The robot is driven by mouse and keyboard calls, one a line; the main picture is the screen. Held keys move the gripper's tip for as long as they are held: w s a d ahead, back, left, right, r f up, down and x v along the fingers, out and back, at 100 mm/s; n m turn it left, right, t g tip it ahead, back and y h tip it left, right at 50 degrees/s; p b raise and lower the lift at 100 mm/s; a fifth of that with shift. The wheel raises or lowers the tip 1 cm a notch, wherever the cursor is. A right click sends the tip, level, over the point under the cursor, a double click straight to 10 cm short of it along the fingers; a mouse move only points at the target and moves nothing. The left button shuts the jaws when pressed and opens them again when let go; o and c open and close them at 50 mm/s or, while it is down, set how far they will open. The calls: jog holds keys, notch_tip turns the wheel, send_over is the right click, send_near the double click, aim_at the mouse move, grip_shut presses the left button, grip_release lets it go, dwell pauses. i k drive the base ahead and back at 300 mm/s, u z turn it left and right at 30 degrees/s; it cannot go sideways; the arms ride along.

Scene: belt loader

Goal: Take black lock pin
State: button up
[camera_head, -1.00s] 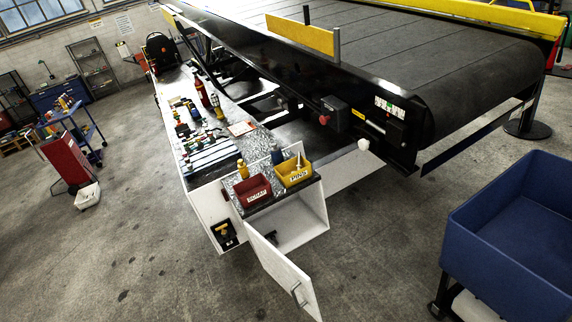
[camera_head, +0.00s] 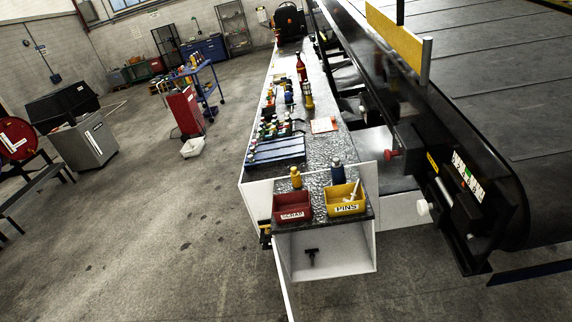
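My gripper is not in view. A small black T-shaped piece (camera_head: 311,256) is inside the open white cabinet (camera_head: 350,262) at the near end of the long bench. It may be the black lock pin, but it is too small to be sure. A yellow bin (camera_head: 346,208) with a label that seems to read PINS stands on the bench end above. A pale pin-like piece (camera_head: 354,191) sticks up out of it. The rest of the yellow bin's contents are hard to make out.
A red bin (camera_head: 292,214) stands left of the yellow one, with bottles behind. The cabinet door (camera_head: 284,285) hangs open, nearly edge-on. The black belt loader (camera_head: 480,200) runs along the right. Open concrete floor (camera_head: 170,250) lies left and in front.

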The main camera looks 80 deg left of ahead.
aim_at(312, 255)
jog(key=u, duration=0.6)
jog(key=i, duration=1)
jog(key=u, duration=0.75)
